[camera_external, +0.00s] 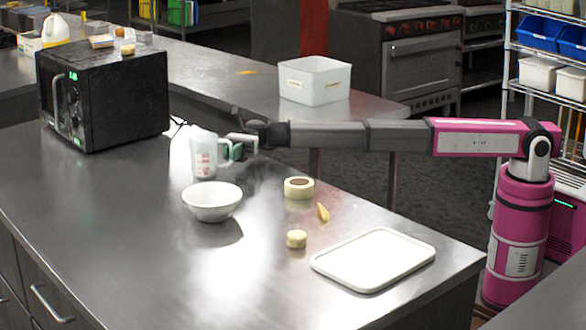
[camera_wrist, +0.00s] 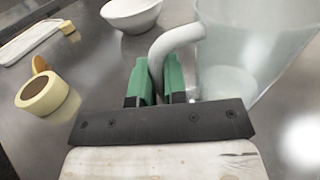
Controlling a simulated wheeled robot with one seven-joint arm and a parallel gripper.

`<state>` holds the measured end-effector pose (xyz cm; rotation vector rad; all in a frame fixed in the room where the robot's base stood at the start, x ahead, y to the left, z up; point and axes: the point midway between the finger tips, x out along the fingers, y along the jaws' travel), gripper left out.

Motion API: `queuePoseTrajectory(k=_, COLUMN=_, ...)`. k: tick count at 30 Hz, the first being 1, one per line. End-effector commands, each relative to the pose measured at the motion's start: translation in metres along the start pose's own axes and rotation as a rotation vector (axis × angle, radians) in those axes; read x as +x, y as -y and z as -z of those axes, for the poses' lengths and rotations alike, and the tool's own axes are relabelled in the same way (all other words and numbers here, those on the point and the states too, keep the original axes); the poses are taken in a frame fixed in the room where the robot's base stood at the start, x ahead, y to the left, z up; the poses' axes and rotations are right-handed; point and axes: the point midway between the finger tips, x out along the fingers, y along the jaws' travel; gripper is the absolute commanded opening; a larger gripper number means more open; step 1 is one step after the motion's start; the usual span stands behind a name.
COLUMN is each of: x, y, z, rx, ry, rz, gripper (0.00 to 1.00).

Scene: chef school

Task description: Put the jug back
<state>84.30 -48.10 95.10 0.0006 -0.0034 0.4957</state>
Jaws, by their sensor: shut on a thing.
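The jug (camera_external: 203,154) is a translucent measuring jug with red markings, upright at the far side of the steel counter, behind the white bowl. My gripper (camera_external: 236,150) reaches it from the right. In the wrist view, the green fingers of my gripper (camera_wrist: 156,82) are shut on the jug's pale curved handle (camera_wrist: 176,42). The clear body of the jug (camera_wrist: 250,45) fills the upper right there. Whether the jug's base touches the counter is hard to tell.
A white bowl (camera_external: 212,203) stands just in front of the jug. A black microwave (camera_external: 105,95) is to the left. A tape roll (camera_external: 299,188), yellow piece (camera_external: 322,212), small round piece (camera_external: 296,239) and white tray (camera_external: 373,260) lie to the right. The front-left counter is clear.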

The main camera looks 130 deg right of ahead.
Motion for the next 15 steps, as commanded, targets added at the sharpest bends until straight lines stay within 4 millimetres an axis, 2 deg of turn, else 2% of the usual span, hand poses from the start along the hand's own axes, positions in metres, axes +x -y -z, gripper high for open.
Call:
queuePoseTrajectory(k=10, x=0.0, y=0.0, z=0.0028, rx=-0.001, ry=0.0, rz=0.0, gripper=0.0)
queuePoseTrajectory(k=11, x=0.0001, y=0.0, z=0.0029, rx=-0.001, ry=0.0, rz=0.0, gripper=0.19)
queuePoseTrajectory(k=12, x=0.0001, y=0.0, z=0.0027, rx=-0.001, ry=0.0, rz=0.0, gripper=0.32)
queuePoseTrajectory(k=13, x=0.0, y=0.0, z=0.0027, rx=-0.001, ry=0.0, rz=0.0, gripper=0.38)
queuePoseTrajectory(k=15, x=0.0, y=0.0, z=0.0027, rx=-0.001, ry=0.0, rz=0.0, gripper=0.38)
